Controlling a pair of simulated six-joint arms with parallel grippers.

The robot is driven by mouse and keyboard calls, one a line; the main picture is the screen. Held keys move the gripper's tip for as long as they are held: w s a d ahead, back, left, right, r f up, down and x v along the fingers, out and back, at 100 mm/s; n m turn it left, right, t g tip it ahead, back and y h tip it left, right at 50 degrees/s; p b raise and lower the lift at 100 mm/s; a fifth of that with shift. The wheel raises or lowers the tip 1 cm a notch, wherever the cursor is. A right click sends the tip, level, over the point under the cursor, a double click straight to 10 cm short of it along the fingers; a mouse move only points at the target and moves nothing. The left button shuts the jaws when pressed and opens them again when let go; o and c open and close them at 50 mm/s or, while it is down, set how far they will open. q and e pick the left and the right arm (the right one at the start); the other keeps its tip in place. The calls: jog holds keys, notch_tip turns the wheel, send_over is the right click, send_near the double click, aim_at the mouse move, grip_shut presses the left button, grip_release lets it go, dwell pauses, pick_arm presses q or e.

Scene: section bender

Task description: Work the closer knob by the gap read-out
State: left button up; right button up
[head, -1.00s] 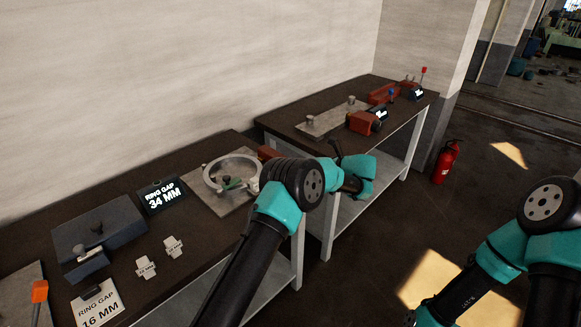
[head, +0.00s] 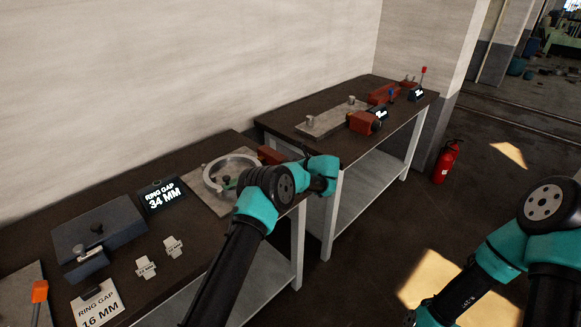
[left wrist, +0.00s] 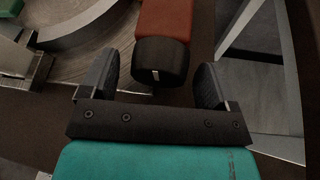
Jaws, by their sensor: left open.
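The gap read-out (head: 162,196) on the near bench shows RING GAP 34 MM. Beside it the open metal ring (head: 209,181) sits on a grey plate. The red closer (head: 269,154) stands at the ring's right. Its knob is hidden behind my left arm in the head view. In the left wrist view the dark round closer knob (left wrist: 161,62) is on the end of the red body (left wrist: 164,18). My left gripper (left wrist: 158,72) is open, with one finger on each side of the knob and a gap showing at both sides. My right gripper is out of view.
A card (head: 98,304) reads RING GAP 16 MM. Two small grey labelled blocks (head: 173,247) and a dark blue box (head: 112,231) share the near bench. A second bench (head: 290,125) with other red devices stands beyond. A fire extinguisher (head: 446,161) stands on the floor.

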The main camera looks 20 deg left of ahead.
pick_arm(q)
jog(key=shift+c, duration=0.4)
jog(key=c, duration=0.8)
jog(key=shift+m+g, duration=0.3)
jog(key=shift+m, duration=0.1)
jog(key=o, duration=0.9)
jog(key=shift+d, duration=0.15)
jog(key=v, duration=1.7)
jog(key=shift+d+f, duration=0.25)
